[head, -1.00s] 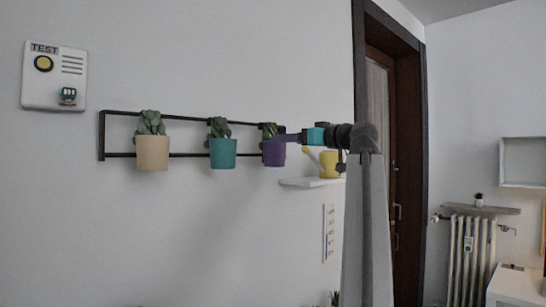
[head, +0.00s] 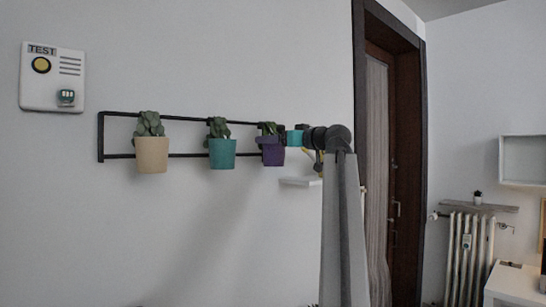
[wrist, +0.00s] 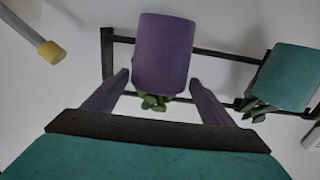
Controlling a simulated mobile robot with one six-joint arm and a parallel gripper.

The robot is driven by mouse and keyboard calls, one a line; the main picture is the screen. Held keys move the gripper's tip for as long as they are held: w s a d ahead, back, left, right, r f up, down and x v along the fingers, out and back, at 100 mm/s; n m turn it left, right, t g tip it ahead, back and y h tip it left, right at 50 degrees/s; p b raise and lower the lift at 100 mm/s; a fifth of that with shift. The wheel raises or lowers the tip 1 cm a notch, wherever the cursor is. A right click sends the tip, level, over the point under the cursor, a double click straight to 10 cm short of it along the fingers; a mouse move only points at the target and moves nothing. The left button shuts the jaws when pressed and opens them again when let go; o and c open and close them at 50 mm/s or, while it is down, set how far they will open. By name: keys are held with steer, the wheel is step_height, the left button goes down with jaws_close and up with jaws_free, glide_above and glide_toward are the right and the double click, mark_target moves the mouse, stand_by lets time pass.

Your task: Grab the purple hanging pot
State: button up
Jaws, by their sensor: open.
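The purple hanging pot (head: 272,153) with a green plant hangs at the right end of a black wall rack (head: 183,155) in the head view. In the wrist view the purple pot (wrist: 163,55) appears upside down at the top middle. My gripper (wrist: 160,84) is open, with one purple finger on each side of the pot's rim end. There is a gap between the pot and each finger. In the head view my gripper (head: 271,139) overlaps the upper part of the pot, so contact there cannot be told.
A teal pot (head: 222,153) and a beige pot (head: 152,154) hang to the left on the same rack. A small white shelf (head: 300,181) is just right of the purple pot, partly behind my arm. A white test panel (head: 53,78) is at far left.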

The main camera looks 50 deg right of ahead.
mark_target(266, 132)
steer(key=shift+w+d+f+p, duration=0.15)
steer(key=shift+w+p, duration=0.3)
steer(key=shift+w, duration=0.85)
steer(key=shift+w+d+f+p, duration=0.15)
steer(key=shift+w+p, duration=0.3)
steer(key=shift+w, duration=0.8)
steer(key=shift+r, duration=0.1)
steer(key=shift+c, duration=0.4)
steer(key=c, duration=1.4)
steer(key=shift+r, duration=0.2)
steer(key=shift+r, duration=1.55)
steer(key=shift+s+a+r+p, duration=0.25)
steer(key=shift+s+a+p, duration=0.2)
steer(key=shift+s+a, duration=1.45)
steer(key=shift+s+a+r+p, duration=0.4)
steer(key=shift+s+a, duration=0.85)
steer(key=shift+a, duration=1.15)
steer(key=shift+s+a+r+p, duration=0.15)
steer(key=shift+s+a+p, duration=0.4)
steer(key=shift+s+a, duration=1.35)
